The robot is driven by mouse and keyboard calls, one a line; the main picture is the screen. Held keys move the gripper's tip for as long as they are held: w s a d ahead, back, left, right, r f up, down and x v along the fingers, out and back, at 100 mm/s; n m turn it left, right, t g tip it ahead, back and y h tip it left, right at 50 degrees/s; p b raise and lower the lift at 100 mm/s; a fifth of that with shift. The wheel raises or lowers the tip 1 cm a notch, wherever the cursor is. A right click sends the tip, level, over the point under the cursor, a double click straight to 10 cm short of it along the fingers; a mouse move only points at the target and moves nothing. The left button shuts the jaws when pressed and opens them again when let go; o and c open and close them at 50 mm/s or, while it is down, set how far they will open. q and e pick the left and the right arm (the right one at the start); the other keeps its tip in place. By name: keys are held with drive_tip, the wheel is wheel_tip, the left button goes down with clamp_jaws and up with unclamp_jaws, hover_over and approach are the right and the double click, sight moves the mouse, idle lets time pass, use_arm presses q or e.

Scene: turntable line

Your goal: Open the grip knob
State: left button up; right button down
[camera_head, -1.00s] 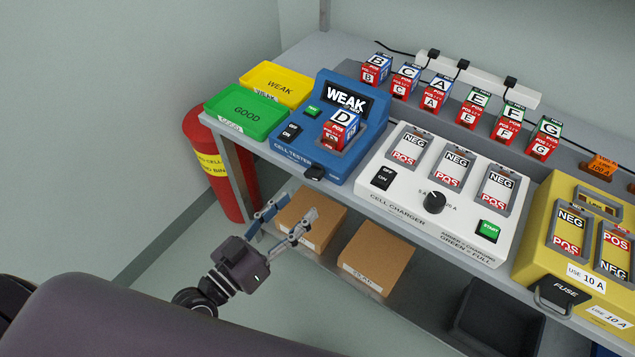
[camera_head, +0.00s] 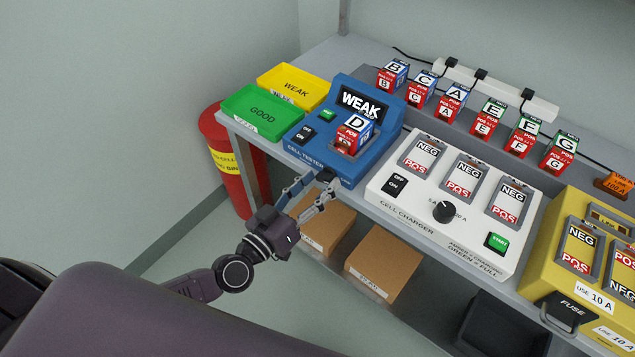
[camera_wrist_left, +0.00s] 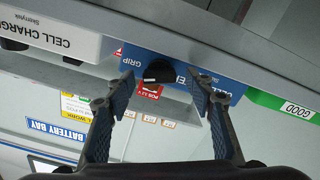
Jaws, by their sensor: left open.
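The blue cell tester (camera_head: 303,166) stands on the bench with its display reading WEAK. The black grip knob (camera_wrist_left: 158,71) sits on its front by the word GRIP; in the head view the knob (camera_head: 326,174) shows at the tester's lower front edge, partly covered by my fingers. My left gripper (camera_head: 322,183) is open just in front of it. In the upside-down left wrist view, the left gripper's (camera_wrist_left: 163,88) fingertips stand either side of the knob, with gaps visible. Cell D (camera_head: 353,135) sits in the tester. My right gripper is not in view.
The green GOOD tray (camera_head: 262,112) and yellow WEAK tray (camera_head: 292,87) are left of the tester. The white cell charger (camera_head: 408,208) is to its right. Cardboard boxes (camera_head: 382,270) sit on the shelf below. A red bin (camera_head: 228,160) stands at the bench's left end.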

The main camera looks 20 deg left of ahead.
use_arm(q)
drive_tip(key=shift+c, duration=0.3)
drive_tip(key=c, duration=1.1)
drive_tip(key=n, duration=1)
drive_tip(key=shift+f, duration=0.1)
drive_tip(key=shift+n+b, duration=0.4)
drive_tip(key=shift+n, duration=1.5)
